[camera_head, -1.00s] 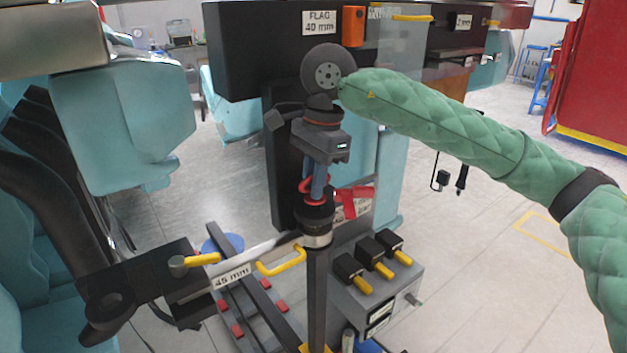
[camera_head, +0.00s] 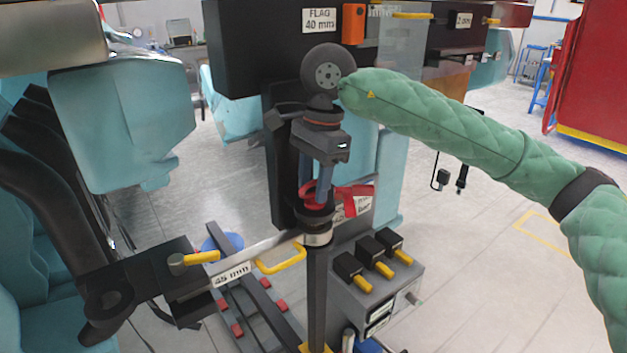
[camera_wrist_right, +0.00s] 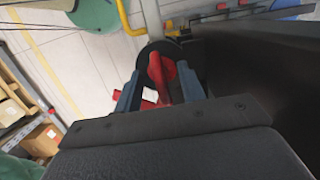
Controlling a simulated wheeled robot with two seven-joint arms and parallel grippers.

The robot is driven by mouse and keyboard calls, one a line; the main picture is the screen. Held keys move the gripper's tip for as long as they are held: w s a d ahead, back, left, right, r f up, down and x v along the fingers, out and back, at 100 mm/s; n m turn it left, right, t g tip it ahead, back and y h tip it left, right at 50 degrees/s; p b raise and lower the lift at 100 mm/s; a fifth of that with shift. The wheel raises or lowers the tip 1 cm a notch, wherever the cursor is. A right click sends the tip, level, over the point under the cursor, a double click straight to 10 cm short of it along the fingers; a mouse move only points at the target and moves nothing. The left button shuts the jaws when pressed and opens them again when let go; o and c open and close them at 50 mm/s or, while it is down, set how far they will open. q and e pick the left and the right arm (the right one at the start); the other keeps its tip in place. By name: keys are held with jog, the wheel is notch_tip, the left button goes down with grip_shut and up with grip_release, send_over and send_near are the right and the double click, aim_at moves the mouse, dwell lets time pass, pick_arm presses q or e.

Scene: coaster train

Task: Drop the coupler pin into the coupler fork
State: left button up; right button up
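My right gripper (camera_head: 325,185) hangs from the green-sleeved arm, pointing down over the top of a dark post. Its blue-grey fingers stand apart on either side of a red handle (camera_head: 345,195). In the wrist view the red handle (camera_wrist_right: 160,75) lies between the parted fingers of my right gripper (camera_wrist_right: 158,88), with a gap at the left finger. The handle seems to belong to the coupler pin; its shank is hidden. Below it is a black round collar (camera_head: 316,218) on the post. I cannot tell for sure which part is the coupler fork. My left gripper is out of view.
A black bracket with a yellow tab (camera_head: 202,257) and a bar labelled 45 mm (camera_head: 232,274) stick out left. A grey box with yellow levers (camera_head: 375,280) stands right of the post. A large black block labelled FLAG 40 mm (camera_head: 250,45) is behind the gripper. Open floor lies right.

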jog(key=shift+r, duration=0.1)
jog(key=r, duration=0.2)
jog(key=r+b, duration=0.1)
jog(key=r, duration=0.1)
jog(key=d+r, duration=0.1)
jog(key=r, duration=0.2)
jog(key=shift+w, duration=0.35)
jog(key=shift+r, duration=0.25)
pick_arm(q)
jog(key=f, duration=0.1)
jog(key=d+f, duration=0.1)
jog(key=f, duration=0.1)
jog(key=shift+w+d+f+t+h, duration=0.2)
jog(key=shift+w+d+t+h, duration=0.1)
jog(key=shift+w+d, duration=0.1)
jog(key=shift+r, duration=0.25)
